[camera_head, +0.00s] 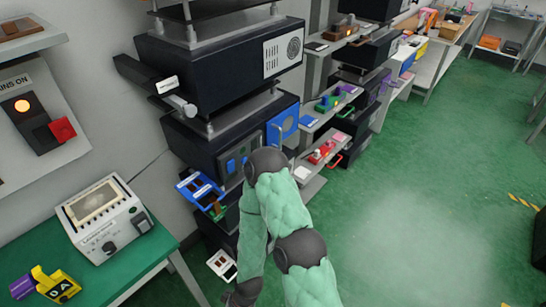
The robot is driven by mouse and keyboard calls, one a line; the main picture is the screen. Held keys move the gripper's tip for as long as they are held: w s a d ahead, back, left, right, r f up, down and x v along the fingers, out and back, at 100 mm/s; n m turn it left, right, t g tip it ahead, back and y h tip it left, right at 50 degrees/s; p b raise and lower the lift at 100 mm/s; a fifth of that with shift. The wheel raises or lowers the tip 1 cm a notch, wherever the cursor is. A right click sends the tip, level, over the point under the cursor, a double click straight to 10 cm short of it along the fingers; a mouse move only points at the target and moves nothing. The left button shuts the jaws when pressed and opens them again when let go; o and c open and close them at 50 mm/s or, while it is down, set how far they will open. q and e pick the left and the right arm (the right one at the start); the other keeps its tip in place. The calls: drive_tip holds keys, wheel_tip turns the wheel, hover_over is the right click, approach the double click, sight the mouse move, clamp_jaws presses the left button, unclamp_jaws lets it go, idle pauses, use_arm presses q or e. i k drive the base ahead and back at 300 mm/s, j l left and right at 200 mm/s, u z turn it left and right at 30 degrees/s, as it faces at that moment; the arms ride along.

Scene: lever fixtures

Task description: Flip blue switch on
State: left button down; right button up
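A blue plate with dark switch-like parts and white labels (199,189) juts from the lower left of the black equipment rack. A second blue panel (283,125) is mounted on the rack's front, to its upper right. I cannot tell which is the blue switch, or its on or off position. My one visible arm, mint green, rises from the bottom and bends back down in front of the rack. A dark part at its low end, seemingly my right gripper (241,293), is cut by the frame edge; its fingers are unclear. My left gripper is not seen.
A green table (125,270) at lower left holds a grey instrument (105,218) and a yellow and purple fixture (48,286). A wall box with a red switch (62,129) and lit orange button is above. Green floor (420,220) is clear at right.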

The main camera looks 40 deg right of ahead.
sight(230, 167)
drive_tip(key=z, duration=1.1)
